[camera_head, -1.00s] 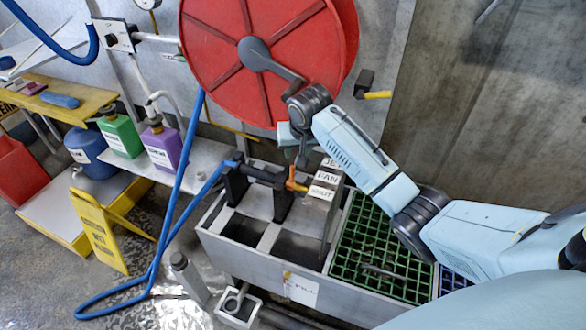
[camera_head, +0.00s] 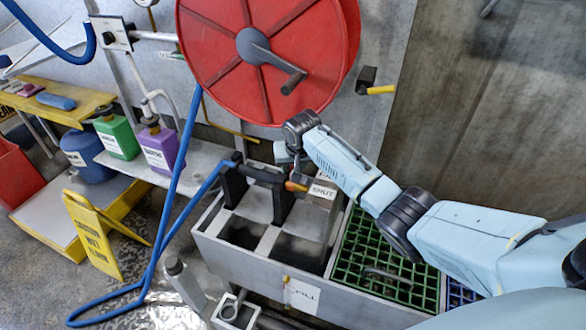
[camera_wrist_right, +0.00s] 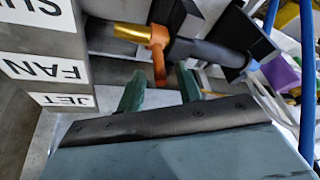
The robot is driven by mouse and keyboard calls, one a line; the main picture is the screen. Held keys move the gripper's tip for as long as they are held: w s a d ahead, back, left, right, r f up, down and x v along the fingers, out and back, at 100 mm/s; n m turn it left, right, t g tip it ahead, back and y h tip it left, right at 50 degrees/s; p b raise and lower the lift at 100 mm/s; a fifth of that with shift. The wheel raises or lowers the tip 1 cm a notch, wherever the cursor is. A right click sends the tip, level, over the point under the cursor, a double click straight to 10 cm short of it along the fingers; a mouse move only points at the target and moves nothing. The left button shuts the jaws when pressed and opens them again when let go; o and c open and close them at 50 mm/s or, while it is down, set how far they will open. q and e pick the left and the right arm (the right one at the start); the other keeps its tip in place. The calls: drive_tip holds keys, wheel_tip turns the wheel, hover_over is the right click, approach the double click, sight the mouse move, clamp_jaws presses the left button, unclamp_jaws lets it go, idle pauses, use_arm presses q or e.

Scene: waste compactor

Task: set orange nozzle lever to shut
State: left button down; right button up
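The orange nozzle lever (camera_head: 296,186) is on the dark nozzle at the end of the blue hose, above the grey trough. In the right wrist view the lever (camera_wrist_right: 158,55) hangs down from the nozzle, with a brass tip (camera_wrist_right: 132,33) beside it. A block beside it carries the SHUT label (camera_head: 322,192), FAN label (camera_wrist_right: 42,68) and JET label (camera_wrist_right: 64,100). The lever's end points to the JET side. My right gripper (camera_wrist_right: 160,74) has its fingers apart, one on each side of the lever's end; contact is unclear. My left gripper is not in view.
A red hose reel (camera_head: 264,60) with a crank stands behind the nozzle. Black brackets (camera_head: 283,205) hold the nozzle over the trough (camera_head: 262,262). A green grate (camera_head: 385,258) lies to the right. The blue hose (camera_head: 172,215) loops at left.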

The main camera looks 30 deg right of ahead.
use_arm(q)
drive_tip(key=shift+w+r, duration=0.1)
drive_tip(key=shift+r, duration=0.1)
use_arm(e)
drive_tip(key=shift+w+f, duration=0.1)
drive_tip(key=shift+f, duration=0.05)
clamp_jaws()
idle(0.3)
